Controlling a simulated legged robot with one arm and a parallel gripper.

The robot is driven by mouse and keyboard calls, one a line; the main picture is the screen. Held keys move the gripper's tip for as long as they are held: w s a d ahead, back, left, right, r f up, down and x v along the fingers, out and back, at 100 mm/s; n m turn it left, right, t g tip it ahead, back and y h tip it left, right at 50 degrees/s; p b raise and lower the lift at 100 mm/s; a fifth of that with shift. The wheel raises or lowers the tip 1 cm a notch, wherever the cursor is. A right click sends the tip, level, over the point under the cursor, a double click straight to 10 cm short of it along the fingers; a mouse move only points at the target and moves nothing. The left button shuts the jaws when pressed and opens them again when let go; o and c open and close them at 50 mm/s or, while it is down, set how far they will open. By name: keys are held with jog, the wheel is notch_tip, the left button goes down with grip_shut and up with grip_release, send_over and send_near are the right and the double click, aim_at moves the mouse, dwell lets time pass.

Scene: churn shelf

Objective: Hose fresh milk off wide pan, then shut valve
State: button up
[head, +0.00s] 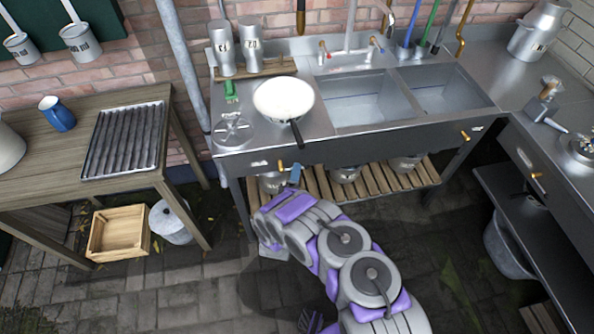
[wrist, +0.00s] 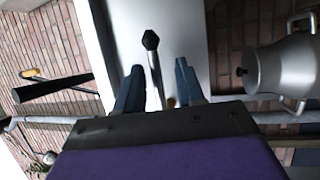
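The wide pan (head: 284,97) sits on the left of the steel counter, its inside white. Its black handle (head: 296,132) points toward the front edge. My gripper (head: 295,173) is low at the counter's front left, beside a small yellow fitting (head: 281,164). In the wrist view, my gripper's dark blue fingers (wrist: 158,72) are apart, with a dark-tipped rod (wrist: 152,62) showing between them; I cannot tell whether they touch it. Two taps, red (head: 323,48) and blue (head: 375,43), stand behind the sink. I cannot tell which fitting is the valve, and I cannot identify a hose.
Two sink basins (head: 365,108) lie right of the pan. A slatted shelf (head: 380,182) with pots is below. A wooden table (head: 40,165) stands left, with free floor between.

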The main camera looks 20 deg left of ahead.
jog(key=shift+x, duration=0.85)
jog(key=shift+w+d+r, duration=0.15)
jog(key=shift+w+d, duration=0.1)
jog(key=shift+d, duration=0.15)
jog(key=shift+a, duration=0.25)
jog(key=c, duration=0.4)
jog(key=shift+c, duration=1.4)
jog(key=shift+d, duration=0.1)
grip_shut()
